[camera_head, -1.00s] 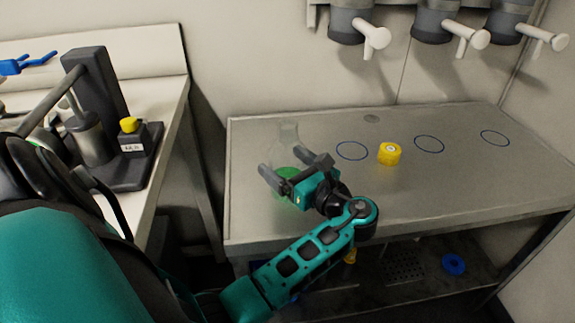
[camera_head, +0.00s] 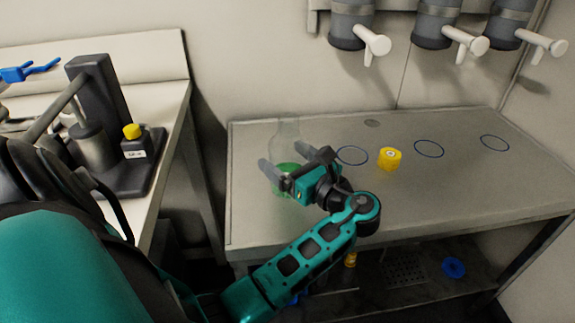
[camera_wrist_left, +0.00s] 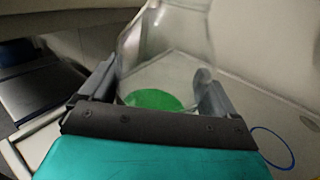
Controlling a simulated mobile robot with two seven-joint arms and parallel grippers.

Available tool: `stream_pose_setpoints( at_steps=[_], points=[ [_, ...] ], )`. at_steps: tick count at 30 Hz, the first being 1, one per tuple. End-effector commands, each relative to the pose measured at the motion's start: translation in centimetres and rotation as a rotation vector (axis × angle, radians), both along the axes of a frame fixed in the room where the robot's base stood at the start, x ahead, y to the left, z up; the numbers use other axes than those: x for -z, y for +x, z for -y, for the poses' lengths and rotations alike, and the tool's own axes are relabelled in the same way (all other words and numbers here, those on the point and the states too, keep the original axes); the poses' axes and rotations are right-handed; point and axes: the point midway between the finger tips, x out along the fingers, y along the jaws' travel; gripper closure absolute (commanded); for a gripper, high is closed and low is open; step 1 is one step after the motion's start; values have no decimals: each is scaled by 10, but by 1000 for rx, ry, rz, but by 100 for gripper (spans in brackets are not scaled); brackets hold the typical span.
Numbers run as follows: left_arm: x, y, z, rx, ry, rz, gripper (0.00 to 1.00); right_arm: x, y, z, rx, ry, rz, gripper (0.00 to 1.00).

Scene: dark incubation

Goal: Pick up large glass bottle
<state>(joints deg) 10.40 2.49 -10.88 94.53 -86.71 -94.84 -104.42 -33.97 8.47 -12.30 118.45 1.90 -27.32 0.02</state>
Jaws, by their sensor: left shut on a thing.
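The large glass bottle (camera_head: 285,145) is clear with green liquid at its bottom. It is upright at the left end of the metal table (camera_head: 250,222). My left gripper (camera_head: 292,168) is around the bottle's lower body and shut on it. The left wrist view shows the bottle (camera_wrist_left: 165,50) between the two grey fingers (camera_wrist_left: 160,92), one on each side. In the head view the gripper hides part of the bottle's base, so I cannot tell whether it touches the table. My right gripper is not in view.
A yellow cap (camera_head: 390,159) stands on the table, right of the bottle. Blue rings (camera_head: 429,149) mark the tabletop. Grey dispensers with white taps (camera_head: 372,42) hang above. A left bench (camera_head: 172,130) holds a dark stand (camera_head: 100,95). The table's right part is clear.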

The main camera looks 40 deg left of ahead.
Motion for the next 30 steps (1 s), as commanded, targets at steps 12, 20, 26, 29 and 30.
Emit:
stream_pose_setpoints(
  at_steps=[12, 20, 26, 29, 30],
  points=[
    [-122, 0, 0, 0, 1, 10, 63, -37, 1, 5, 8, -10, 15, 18],
    [-164, 0, 0, 1, 1, 6, 63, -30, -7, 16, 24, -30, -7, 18],
    [-174, 0, 0, 0, 3, 3, 63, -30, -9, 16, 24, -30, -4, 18],
    [-174, 0, 0, 0, 3, 3, 63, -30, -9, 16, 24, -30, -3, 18],
    [-174, 0, 0, 0, 3, 3, 63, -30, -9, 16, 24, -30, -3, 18]
  ],
)
